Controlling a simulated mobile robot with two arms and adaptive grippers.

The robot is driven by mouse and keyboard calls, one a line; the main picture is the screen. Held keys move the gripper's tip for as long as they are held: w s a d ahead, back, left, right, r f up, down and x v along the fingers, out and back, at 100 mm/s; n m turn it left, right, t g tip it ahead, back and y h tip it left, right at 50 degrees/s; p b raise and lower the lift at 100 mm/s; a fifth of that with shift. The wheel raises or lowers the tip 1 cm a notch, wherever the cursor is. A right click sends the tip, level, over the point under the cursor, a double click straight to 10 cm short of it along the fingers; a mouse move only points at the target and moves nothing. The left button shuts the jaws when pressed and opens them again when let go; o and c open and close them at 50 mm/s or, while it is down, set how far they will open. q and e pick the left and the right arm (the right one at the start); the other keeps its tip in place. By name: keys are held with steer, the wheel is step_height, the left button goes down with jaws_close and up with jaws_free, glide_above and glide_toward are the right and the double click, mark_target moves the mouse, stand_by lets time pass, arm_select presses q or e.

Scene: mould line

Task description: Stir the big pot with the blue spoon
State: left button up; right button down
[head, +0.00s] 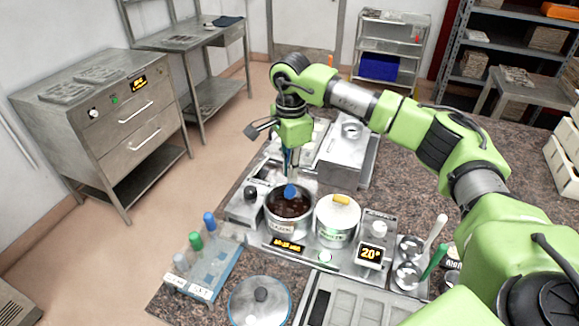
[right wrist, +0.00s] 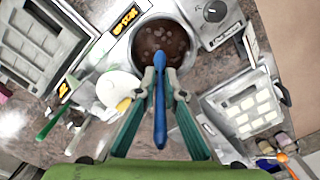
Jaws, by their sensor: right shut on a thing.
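The big pot (head: 272,226) is metal, with dark brown, lumpy contents, and stands on the steel cooking unit in the head view. It also shows at the top of the right wrist view (right wrist: 108,52). My right gripper (head: 290,160) is above the pot, pointing down. In the right wrist view my right gripper (right wrist: 161,78) is shut on the blue spoon (right wrist: 160,120). The spoon's rounded blue end (head: 290,191) appears over the dark contents, inside the rim's outline. I cannot tell whether it touches them. My left gripper is not in view.
A white pot (head: 336,236) with a yellow-handled lid stands just right of the big pot. A glass lid (head: 275,285) lies in front. A blue rack (head: 222,268) with coloured handles stands at left. A steel box (head: 345,160) stands behind.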

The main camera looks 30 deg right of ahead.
mark_target(289, 187)
steer(key=f, duration=0.1)
steer(key=f+b, duration=0.1)
steer(key=shift+w+a+f, duration=0.1)
steer(key=shift+w+f, duration=0.25)
steer(key=shift+f, duration=0.05)
steer(key=shift+s+f+b, duration=0.1)
steer(key=shift+f+b, duration=0.15)
steer(key=shift+b, duration=0.2)
steer(key=shift+s+f, duration=0.1)
steer(key=shift+f, duration=0.15)
step_height(289, 187, down, 2)
steer(key=shift+f+b, duration=0.1)
steer(key=shift+b, duration=0.9)
steer(key=shift+f, duration=0.3)
steer(key=shift+f+b, duration=0.6)
steer(key=shift+b, duration=0.1)
steer(key=shift+f+b, duration=0.4)
steer(key=shift+f, duration=0.2)
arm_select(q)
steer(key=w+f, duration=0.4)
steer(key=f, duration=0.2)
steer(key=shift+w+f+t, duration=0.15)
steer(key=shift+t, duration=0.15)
